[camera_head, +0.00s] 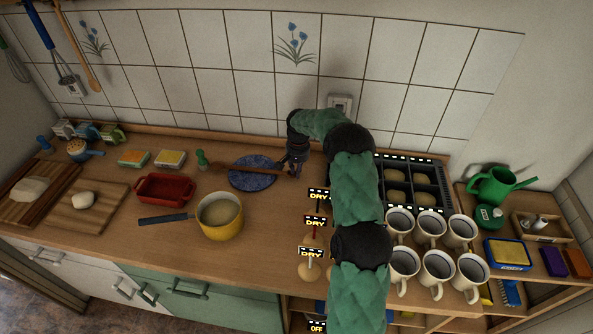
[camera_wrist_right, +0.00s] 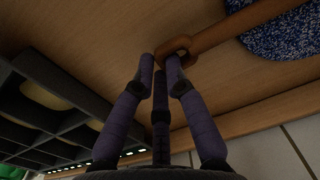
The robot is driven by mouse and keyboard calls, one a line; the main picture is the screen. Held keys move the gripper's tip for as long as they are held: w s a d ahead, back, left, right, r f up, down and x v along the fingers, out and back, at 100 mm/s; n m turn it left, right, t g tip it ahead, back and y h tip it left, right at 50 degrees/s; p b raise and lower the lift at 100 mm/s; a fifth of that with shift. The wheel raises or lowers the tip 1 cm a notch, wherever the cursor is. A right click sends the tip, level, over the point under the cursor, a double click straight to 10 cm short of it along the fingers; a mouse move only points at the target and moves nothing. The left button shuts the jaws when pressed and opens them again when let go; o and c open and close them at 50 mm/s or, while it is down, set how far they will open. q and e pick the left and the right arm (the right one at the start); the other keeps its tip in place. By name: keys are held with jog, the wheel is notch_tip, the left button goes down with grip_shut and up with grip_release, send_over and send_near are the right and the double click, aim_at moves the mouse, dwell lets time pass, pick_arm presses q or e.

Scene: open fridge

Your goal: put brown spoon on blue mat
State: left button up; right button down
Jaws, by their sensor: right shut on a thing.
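The brown spoon (camera_head: 262,169) is a long wooden spoon. In the head view it reaches leftward from my right gripper (camera_head: 294,168) across the upper part of the round blue mat (camera_head: 251,182). In the right wrist view my right gripper (camera_wrist_right: 168,62) is shut on the looped end of the spoon's handle (camera_wrist_right: 225,31). The speckled blue mat (camera_wrist_right: 288,37) shows at the upper right there, beside the handle. I cannot tell whether the spoon touches the mat or hangs just above it. My left gripper is out of view.
A yellow pot (camera_head: 220,231) and a red dish (camera_head: 164,190) stand left of the mat. A small green object (camera_head: 202,158) is near the spoon's far end. A black tray (camera_head: 436,178) and several white mugs (camera_head: 439,265) are at the right. The tiled wall is close behind.

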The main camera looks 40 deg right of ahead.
jog(key=c, duration=1.2)
grip_release()
jog(key=shift+r, duration=0.1)
notch_tip(320, 180, up, 12)
jog(key=shift+s+d, duration=0.15)
jog(key=shift+s, duration=0.05)
